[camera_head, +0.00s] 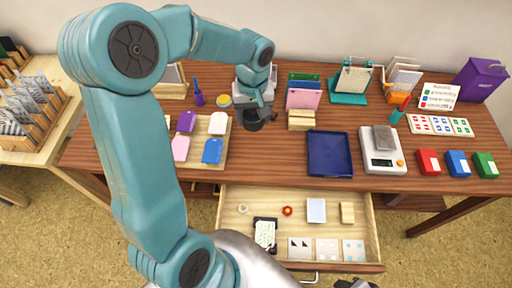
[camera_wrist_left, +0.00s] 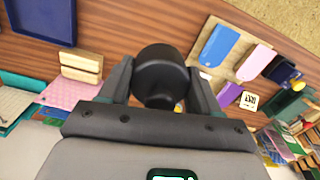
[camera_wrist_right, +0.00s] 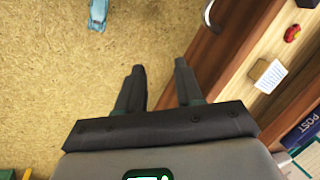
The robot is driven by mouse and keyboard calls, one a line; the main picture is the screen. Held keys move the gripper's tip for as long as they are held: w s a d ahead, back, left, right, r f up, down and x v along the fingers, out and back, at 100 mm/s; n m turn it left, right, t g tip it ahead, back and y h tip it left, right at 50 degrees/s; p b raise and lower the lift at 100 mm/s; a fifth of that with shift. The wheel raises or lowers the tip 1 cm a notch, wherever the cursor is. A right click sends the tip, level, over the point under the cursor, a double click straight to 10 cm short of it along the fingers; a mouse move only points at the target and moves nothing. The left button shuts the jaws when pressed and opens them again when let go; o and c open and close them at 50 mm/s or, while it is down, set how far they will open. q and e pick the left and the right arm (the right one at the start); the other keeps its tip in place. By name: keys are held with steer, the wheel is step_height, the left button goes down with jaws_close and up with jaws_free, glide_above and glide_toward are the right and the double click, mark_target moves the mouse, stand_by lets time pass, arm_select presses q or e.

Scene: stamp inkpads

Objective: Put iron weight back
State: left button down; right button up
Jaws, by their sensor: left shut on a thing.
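The iron weight (camera_head: 253,124) is a dark, rounded, cylinder-like piece. My left gripper (camera_head: 262,112) is shut on it, over the back middle of the wooden table, right of the colored tag tray. In the left wrist view the weight (camera_wrist_left: 160,76) sits between the two fingers, its dark round end showing. Whether it touches the tabletop is unclear. My right gripper (camera_wrist_right: 160,72) is open and empty in the right wrist view, above the tan floor beside the drawer front.
A dark blue tray (camera_head: 329,154) and a white scale (camera_head: 383,163) with a grey block (camera_head: 382,138) stand to the right. Wooden blocks (camera_head: 301,120) and folders (camera_head: 304,92) stand close by. An open drawer (camera_head: 372,218) juts out in front, holding cards and small items.

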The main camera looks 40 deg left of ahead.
arm_select(q)
glide_above(254, 155)
step_height(254, 155, down, 12)
steer(key=shift+a+r, duration=0.1)
steer(key=shift+r, duration=0.15)
steer(key=shift+w+f, duration=0.2)
steer(key=shift+f, duration=0.4)
step_height(254, 155, down, 3)
steer(key=shift+s+f, duration=0.1)
steer(key=shift+f, duration=0.25)
steer(key=shift+c, duration=1.1)
jaws_free()
steer(key=shift+f, duration=0.1)
